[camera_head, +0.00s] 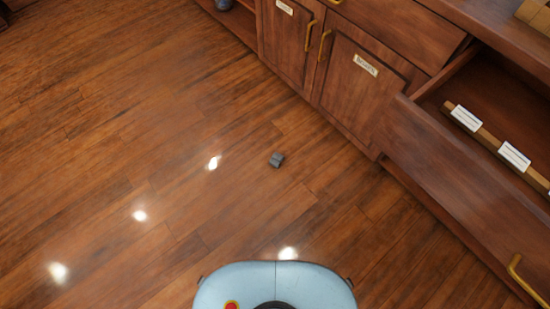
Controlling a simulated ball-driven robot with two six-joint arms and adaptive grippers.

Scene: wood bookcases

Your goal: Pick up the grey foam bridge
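A small dark grey block (277,160), which looks like the grey foam bridge, lies on the wooden floor. It is a little right of the middle of the head view, ahead of my light blue base. It is too small to make out its exact shape. Nothing touches it, and bare floor surrounds it. Neither of my grippers shows in the head view.
A wooden cabinet (340,85) with labelled doors and brass handles stands along the upper right. An open drawer (450,180) juts out over the floor at the right. A grey object (223,4) sits in a low shelf opening at the top. The floor (110,120) to the left is clear.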

